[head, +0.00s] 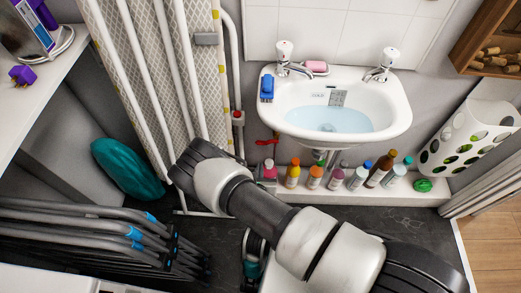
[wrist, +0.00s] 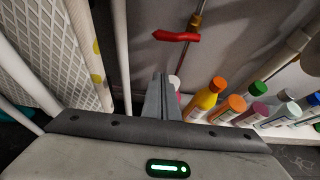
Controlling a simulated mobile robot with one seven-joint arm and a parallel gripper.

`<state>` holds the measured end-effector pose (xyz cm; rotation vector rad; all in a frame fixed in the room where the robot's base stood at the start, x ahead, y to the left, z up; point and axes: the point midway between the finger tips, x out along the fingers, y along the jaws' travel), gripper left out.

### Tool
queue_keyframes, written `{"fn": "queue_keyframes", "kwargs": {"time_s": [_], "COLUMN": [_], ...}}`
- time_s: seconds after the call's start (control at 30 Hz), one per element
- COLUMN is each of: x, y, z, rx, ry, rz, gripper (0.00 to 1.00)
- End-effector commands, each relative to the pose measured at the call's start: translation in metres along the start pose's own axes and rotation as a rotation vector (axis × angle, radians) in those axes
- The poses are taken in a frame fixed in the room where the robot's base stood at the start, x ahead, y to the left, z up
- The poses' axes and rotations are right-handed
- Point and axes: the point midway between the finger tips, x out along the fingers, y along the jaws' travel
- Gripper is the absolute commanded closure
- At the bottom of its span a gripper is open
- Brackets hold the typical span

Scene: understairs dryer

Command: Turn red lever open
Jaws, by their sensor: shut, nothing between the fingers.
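The red lever (wrist: 177,37) is mounted on a thin brass valve pipe (wrist: 196,22) against the wall in the wrist view. It lies roughly crosswise to the pipe. In the head view the lever (head: 267,142) shows small, below the left side of the sink. My gripper (wrist: 160,82) is shut and empty, its fingers pressed together. In the wrist view its fingertips appear just below the lever, with a visible gap between them. In the head view my fingers are hidden behind the dark end of my arm.
Several bottles (head: 335,180) stand on a low ledge under the sink (head: 350,105), right of my fingers. White pipes and an ironing board (head: 165,70) stand to the left. Folded grey racks (head: 85,235) lie at lower left. Open wall surrounds the lever.

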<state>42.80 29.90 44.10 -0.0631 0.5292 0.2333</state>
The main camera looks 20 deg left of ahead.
Motion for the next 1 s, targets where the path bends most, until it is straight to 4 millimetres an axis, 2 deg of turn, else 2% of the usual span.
{"fn": "queue_keyframes", "kwargs": {"time_s": [0.17, 0.27, 0.67, 0.7, 0.8, 1.0], "x": [0.007, 0.021, 0.104, 0.099, 0.093, 0.087], "y": [-0.001, -0.001, -0.001, 0.001, 0.000, -0.001], "z": [-0.002, -0.003, -0.004, 0.008, 0.022, 0.036], "rx": [0.001, 0.002, 0.001, 0.001, 0.000, 0.000], "ry": [0.001, -0.001, -0.001, -0.001, 0.000, 0.001], "rz": [-0.002, -0.003, -0.002, -0.001, -0.002, -0.003], "gripper": [1.00, 1.00, 1.00, 1.00, 1.00, 1.00]}}
